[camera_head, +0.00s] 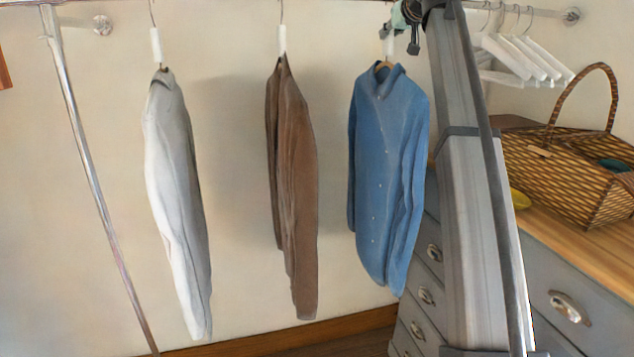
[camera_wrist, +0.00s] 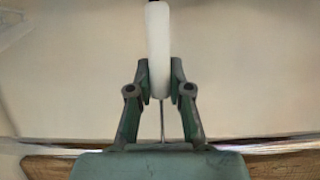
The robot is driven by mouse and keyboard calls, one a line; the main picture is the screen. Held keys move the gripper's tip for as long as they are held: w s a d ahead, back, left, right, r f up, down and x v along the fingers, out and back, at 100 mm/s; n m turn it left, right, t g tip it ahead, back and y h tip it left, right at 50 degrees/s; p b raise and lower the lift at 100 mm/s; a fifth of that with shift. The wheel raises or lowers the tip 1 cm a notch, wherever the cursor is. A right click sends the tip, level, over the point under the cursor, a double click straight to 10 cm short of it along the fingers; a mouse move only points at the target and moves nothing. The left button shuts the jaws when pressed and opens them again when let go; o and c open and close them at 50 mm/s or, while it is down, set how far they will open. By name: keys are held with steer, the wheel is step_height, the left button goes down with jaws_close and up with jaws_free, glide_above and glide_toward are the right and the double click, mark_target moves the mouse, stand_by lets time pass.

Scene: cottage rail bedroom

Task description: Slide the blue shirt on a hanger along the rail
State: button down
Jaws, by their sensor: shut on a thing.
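The blue shirt (camera_head: 385,165) hangs at the centre right in the head view, turned partly toward the camera. The white neck of its hanger (camera_head: 387,46) shows just above the collar. My gripper (camera_head: 400,27) is at the top of that hanger, partly hidden by my own arm. In the wrist view my gripper (camera_wrist: 160,88) is shut on the white hanger neck (camera_wrist: 158,45), with one finger on each side. The rail (camera_head: 350,2) runs along the top edge of the head view. The hook of the blue shirt's hanger is mostly hidden.
A brown shirt (camera_head: 290,180) and a light grey shirt (camera_head: 177,205) hang to the left, with gaps between. Several empty white hangers (camera_head: 520,55) hang at the right. A wicker basket (camera_head: 570,165) stands on a grey dresser (camera_head: 570,260) at the right. A metal post (camera_head: 85,160) stands at the left.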

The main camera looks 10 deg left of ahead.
stand_by(0.4)
steer(key=c, duration=1)
jaws_free()
steer(key=shift+f, duration=0.1)
steer(key=shift+c, duration=0.6)
steer(key=p+v, duration=0.2)
steer(key=v, duration=1.1)
steer(key=shift+p, duration=0.35)
